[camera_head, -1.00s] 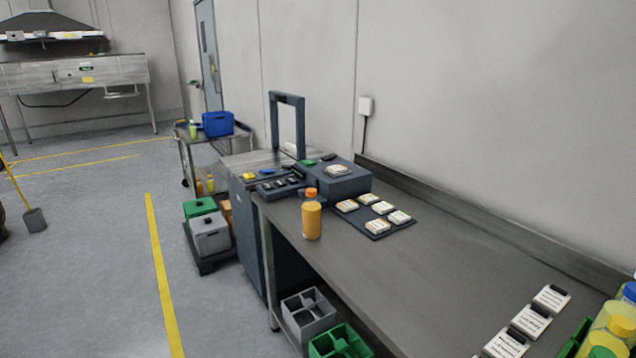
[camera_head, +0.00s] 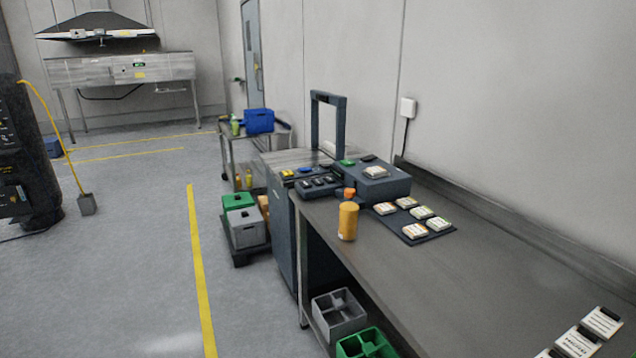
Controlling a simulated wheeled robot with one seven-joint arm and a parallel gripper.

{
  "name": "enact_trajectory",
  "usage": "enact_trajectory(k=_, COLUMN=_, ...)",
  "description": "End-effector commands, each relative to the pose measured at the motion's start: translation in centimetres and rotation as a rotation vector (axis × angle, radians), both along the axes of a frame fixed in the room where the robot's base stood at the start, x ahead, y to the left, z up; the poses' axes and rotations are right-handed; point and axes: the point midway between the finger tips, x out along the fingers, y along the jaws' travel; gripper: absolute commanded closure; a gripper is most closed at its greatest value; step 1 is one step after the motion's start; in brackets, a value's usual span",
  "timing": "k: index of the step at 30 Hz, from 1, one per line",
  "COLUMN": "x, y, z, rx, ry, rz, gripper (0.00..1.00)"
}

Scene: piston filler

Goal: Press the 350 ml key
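The piston filler station stands at the far end of the long grey bench, with a dark upright frame (camera_head: 328,125) behind it. A dark key panel (camera_head: 318,187) with several black keys sits at its front, with a yellow piece and a blue piece beside it. The key labels are too small to read, so I cannot tell which is the 350 ml key. A dark box (camera_head: 384,187) with a pale label block on top stands to the right of the panel. An orange bottle (camera_head: 348,222) stands upright on the bench in front. My gripper is not in view.
A dark mat (camera_head: 440,235) with several label blocks lies right of the bottle. White cards (camera_head: 601,322) lie at the near right. Bins (camera_head: 245,228) stand on the floor left of the bench. The left floor (camera_head: 130,260) is clear.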

Motion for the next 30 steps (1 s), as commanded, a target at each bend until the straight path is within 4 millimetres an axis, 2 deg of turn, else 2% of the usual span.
enact_trajectory(k=1, x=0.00, y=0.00, z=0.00, rx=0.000, ry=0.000, rz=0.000, gripper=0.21)
enact_trajectory(k=2, x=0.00, y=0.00, z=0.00, rx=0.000, ry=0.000, rz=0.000, gripper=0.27)
enact_trajectory(k=13, x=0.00, y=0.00, z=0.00, rx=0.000, ry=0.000, rz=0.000, gripper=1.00)
enact_trajectory(k=30, x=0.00, y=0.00, z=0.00, rx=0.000, ry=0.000, rz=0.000, gripper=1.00)
